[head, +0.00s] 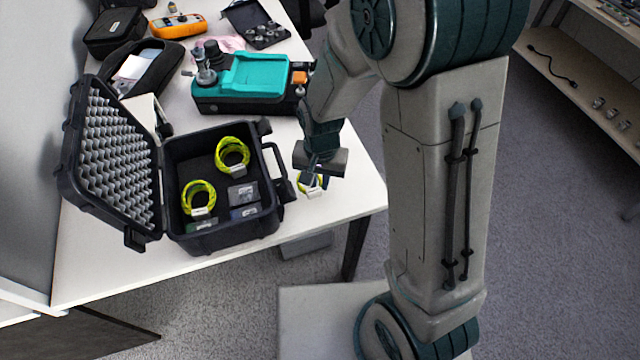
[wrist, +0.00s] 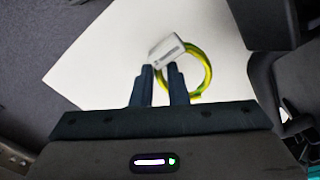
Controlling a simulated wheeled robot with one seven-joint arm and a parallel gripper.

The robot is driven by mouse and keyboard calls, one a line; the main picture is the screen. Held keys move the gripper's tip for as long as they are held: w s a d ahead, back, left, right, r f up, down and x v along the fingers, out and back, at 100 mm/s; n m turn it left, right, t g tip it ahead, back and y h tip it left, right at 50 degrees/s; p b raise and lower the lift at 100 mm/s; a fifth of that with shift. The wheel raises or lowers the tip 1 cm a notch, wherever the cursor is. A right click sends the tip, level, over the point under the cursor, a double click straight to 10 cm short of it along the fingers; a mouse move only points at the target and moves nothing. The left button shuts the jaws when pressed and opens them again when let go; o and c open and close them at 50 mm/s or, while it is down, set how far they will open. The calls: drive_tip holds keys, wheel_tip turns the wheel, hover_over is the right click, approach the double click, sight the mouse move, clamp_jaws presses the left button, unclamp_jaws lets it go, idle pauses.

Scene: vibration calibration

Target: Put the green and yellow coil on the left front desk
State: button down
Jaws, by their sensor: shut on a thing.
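A green and yellow coil (wrist: 207,72) with a white label (wrist: 166,50) is at the fingertips of my gripper (wrist: 160,70) in the wrist view. The gripper is shut on it at the label. In the head view, my gripper (head: 314,180) is over the front right corner of the white desk (head: 350,190), right of the open black case. The held coil (head: 318,186) is partly hidden there by the gripper. I cannot tell whether it touches the desk. Two similar coils (head: 232,154) (head: 198,197) lie inside the case.
The open black case (head: 222,240) stands left of my gripper, its foam-lined lid (head: 115,150) tipped left. A teal device (head: 250,84) stands behind, with an orange meter (head: 178,26) and black bags farther back. The desk's right front corner is bare. A shelf (head: 590,90) stands at far right.

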sight(321, 184)
drive_tip(key=shift+f, duration=1.2)
drive_tip(key=shift+f, duration=0.2)
drive_tip(key=c, duration=1.4)
unclamp_jaws()
drive_tip(key=shift+r, duration=0.15)
wheel_tip(321, 184, up, 12)
drive_tip(key=p, duration=0.1)
drive_tip(key=s+d+r+n+t, duration=0.2)
drive_tip(key=s+d+r+n, duration=0.1)
drive_tip(key=s+d+r, duration=0.6)
drive_tip(key=s+d, duration=0.1)
drive_tip(key=d, duration=0.2)
drive_tip(key=shift+s+r+t, duration=0.15)
drive_tip(key=shift+r+t, duration=0.15)
